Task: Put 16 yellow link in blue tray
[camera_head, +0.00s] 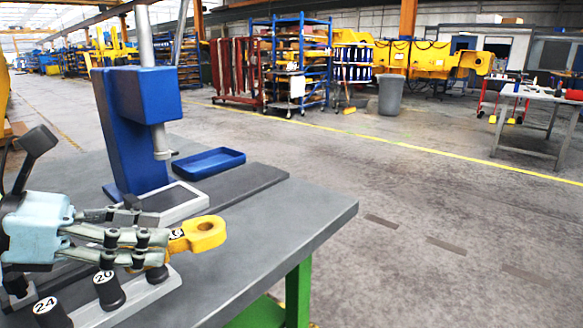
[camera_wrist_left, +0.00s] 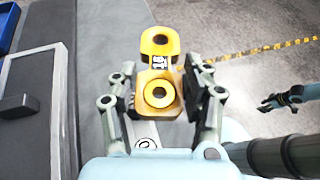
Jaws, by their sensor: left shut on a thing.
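A yellow link (camera_head: 208,233) with a round eye and a small black-and-white label sits in my left gripper (camera_head: 158,250). The label's number is too small to read surely. In the left wrist view the link (camera_wrist_left: 160,42) lies between the two fingers of the left gripper (camera_wrist_left: 162,84), which are closed on its sides. The blue tray (camera_head: 208,163) lies on the table beyond the gripper, beside the blue press, and looks empty. A blue edge, likely the tray (camera_wrist_left: 8,25), shows at the wrist view's upper left. My right gripper (camera_wrist_left: 284,98) shows small at the right there; its opening is unclear.
A light rack (camera_head: 125,305) with black knobs marked 20 and 24 stands under the left gripper. A blue press (camera_head: 128,130) with a pale base plate stands left of the tray. The grey table (camera_head: 285,225) is clear toward its right edge.

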